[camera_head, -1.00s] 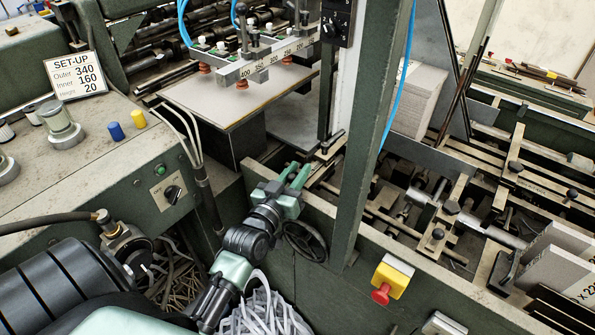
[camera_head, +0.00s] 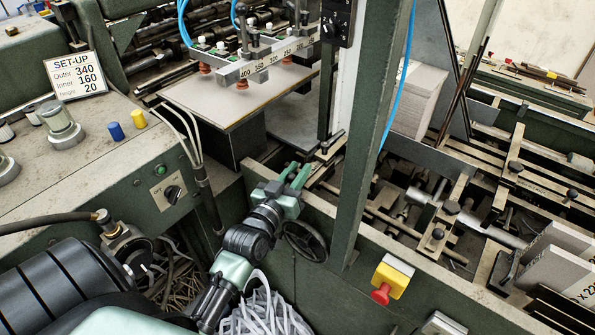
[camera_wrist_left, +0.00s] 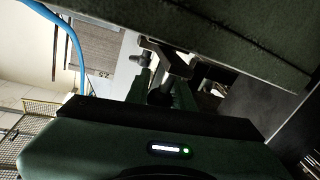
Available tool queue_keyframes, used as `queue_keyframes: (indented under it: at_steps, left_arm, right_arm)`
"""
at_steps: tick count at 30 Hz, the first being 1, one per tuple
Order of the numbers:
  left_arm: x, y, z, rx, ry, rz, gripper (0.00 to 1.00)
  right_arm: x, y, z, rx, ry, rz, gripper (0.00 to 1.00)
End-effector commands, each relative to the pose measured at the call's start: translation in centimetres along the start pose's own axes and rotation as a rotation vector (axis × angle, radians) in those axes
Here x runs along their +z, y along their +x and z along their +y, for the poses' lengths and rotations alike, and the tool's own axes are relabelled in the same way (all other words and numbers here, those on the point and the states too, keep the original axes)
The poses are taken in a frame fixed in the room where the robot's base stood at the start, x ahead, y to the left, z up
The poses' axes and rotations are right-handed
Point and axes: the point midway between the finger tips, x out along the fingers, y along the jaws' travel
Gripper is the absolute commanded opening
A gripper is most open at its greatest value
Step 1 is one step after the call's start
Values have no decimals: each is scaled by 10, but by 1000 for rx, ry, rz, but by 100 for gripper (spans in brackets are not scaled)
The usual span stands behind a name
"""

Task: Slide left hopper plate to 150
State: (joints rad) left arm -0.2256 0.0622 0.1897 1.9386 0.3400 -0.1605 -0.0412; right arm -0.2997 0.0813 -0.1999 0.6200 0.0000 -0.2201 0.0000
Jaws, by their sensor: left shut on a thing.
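My left gripper (camera_head: 299,175) reaches up from the lower middle to the near rail of the hopper. It is shut on a small dark clamp handle at the foot of the left hopper plate; the fingers partly hide it. In the left wrist view the dark handle (camera_wrist_left: 172,60) stands at the green fingers (camera_wrist_left: 160,88). The left hopper plate (camera_head: 326,95) looks like a narrow dark upright beside the white post. A scale bar with 400, 350 and 300 marks (camera_head: 268,61) is above the feeder board; the plate's own scale reading cannot be made out. My right gripper is not in view.
A green post (camera_head: 372,130) rises just right of the gripper. A handwheel (camera_head: 305,240) and a yellow box with a red button (camera_head: 391,279) are on the near side. A set-up card (camera_head: 76,75) reads Outer 340, Inner 160, Height 20. A grey board (camera_head: 232,98) lies beneath the suckers.

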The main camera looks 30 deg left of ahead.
Motion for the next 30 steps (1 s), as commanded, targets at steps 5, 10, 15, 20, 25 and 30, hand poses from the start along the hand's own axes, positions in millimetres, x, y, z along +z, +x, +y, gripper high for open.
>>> queue_keyframes:
  at_steps: [5, 10, 15, 20, 25, 30]
  left_arm:
    - [0, 3, 0, 0, 0, 0, 0]
    - [-1, 32, 7, 1, -2, 4, 0]
    - [0, 56, 12, 1, -2, 5, 0]
    - [1, 60, 12, 1, -1, 2, 0]
    - [1, 60, 12, 1, -1, 2, 0]
    - [2, 60, 12, 1, -1, 1, 45]
  right_arm:
    - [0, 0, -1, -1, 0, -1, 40]
    - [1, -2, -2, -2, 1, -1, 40]
    - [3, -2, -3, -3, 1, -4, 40]
    - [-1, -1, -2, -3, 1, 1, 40]
    - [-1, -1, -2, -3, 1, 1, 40]
    - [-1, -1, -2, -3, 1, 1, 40]
